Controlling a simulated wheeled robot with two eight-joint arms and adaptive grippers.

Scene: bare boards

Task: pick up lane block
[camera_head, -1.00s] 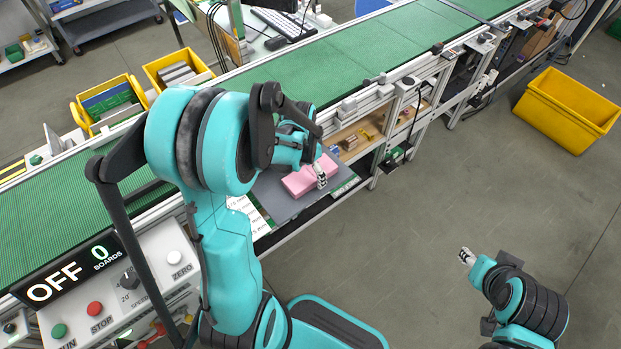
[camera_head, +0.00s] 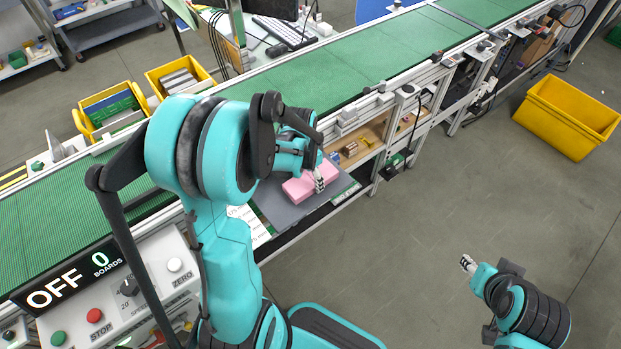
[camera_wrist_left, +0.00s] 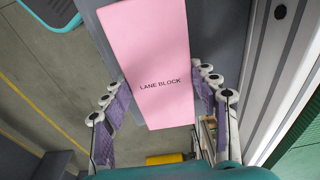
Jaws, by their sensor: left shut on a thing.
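The lane block (camera_head: 301,190) is a pink rectangular block over a grey shelf plate below the conveyor's near edge. In the left wrist view it (camera_wrist_left: 155,50) fills the upper middle, its lettering "LANE BLOCK" facing the camera. My left gripper (camera_head: 319,181) is shut on the block, with its two purple-padded fingers (camera_wrist_left: 160,98) along the block's opposite sides. Whether the block touches the plate is not clear. My right gripper (camera_head: 467,263) is over the open floor at lower right, away from the block; its jaw opening is too small to read.
The green conveyor (camera_head: 330,85) runs diagonally behind the block. A wooden shelf (camera_head: 372,137) with small parts lies right of it. The control panel (camera_head: 110,310) reads OFF, 0 boards. A yellow bin (camera_head: 567,118) stands on the floor at right. The floor between is clear.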

